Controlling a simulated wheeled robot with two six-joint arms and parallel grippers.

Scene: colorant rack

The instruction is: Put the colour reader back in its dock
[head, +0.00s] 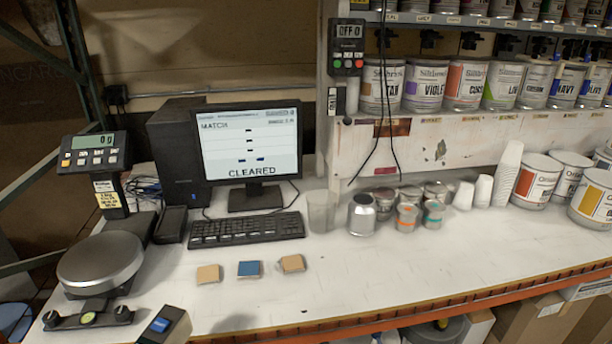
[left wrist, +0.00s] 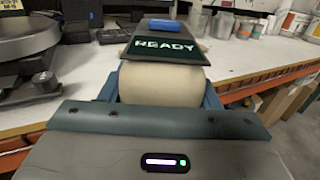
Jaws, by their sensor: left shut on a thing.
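The colour reader (head: 163,325) shows in the head view at the bottom left, over the bench's front edge, dark with a blue part on top. In the left wrist view the colour reader (left wrist: 165,45) has a lit READY screen and a pale rounded body. My left gripper (left wrist: 160,86) is shut around that body, with blue-grey fingers on either side. My right gripper is not in view.
A scale (head: 100,262) stands at the left. The keyboard (head: 247,230) lies before the monitor (head: 250,145), which reads MATCH and CLEARED. Two tan chips and a blue chip (head: 249,268) lie mid-bench. Cups and cans (head: 362,215) stand farther right. The front right bench top is clear.

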